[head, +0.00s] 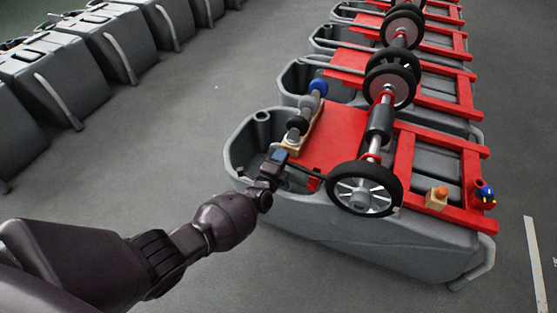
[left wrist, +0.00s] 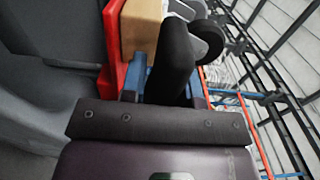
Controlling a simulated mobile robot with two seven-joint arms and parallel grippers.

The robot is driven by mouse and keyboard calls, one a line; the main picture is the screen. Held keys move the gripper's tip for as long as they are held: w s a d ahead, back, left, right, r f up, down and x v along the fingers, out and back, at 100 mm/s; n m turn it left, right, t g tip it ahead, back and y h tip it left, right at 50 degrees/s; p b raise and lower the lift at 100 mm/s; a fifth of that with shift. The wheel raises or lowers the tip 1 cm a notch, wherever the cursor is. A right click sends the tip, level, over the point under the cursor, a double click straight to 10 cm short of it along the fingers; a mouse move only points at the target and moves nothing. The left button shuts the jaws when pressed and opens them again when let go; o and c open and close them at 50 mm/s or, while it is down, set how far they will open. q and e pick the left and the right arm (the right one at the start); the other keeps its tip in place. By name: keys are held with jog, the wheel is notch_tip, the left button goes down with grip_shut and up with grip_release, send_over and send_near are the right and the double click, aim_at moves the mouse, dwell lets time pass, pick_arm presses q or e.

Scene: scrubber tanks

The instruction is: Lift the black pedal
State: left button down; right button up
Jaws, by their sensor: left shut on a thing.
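My left gripper (head: 277,157) is at the near left end of the closest grey tank unit, beside its red plate. In the left wrist view, the gripper's blue fingers (left wrist: 197,88) are closed around a thick black piece, the black pedal (left wrist: 176,55), which rises from between them. In the head view the gripper mostly hides the pedal, and a thin dark bar runs from there toward the wheel. I cannot tell whether the pedal is raised. My right gripper is not in view.
The grey tank (head: 340,238) carries a red plate (head: 330,138), a black wheel (head: 364,188) and a wooden block with rollers beside the gripper. An orange button (head: 437,193) sits at right. More tanks line the back and left. Grey floor is clear between rows.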

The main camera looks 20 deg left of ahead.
pick_arm(q)
jog(key=shift+d+r, duration=0.1)
jog(key=shift+r, duration=0.05)
jog(key=c, duration=0.9)
grip_release()
jog(key=shift+o, duration=0.2)
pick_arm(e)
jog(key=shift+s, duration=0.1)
pick_arm(q)
jog(key=shift+s+r+p, duration=0.1)
jog(key=shift+s+p, duration=0.2)
jog(key=shift+s, duration=0.35)
jog(key=s+p, duration=0.3)
jog(key=s, duration=0.6)
jog(key=shift+s+a, duration=0.2)
jog(key=shift+s, duration=0.05)
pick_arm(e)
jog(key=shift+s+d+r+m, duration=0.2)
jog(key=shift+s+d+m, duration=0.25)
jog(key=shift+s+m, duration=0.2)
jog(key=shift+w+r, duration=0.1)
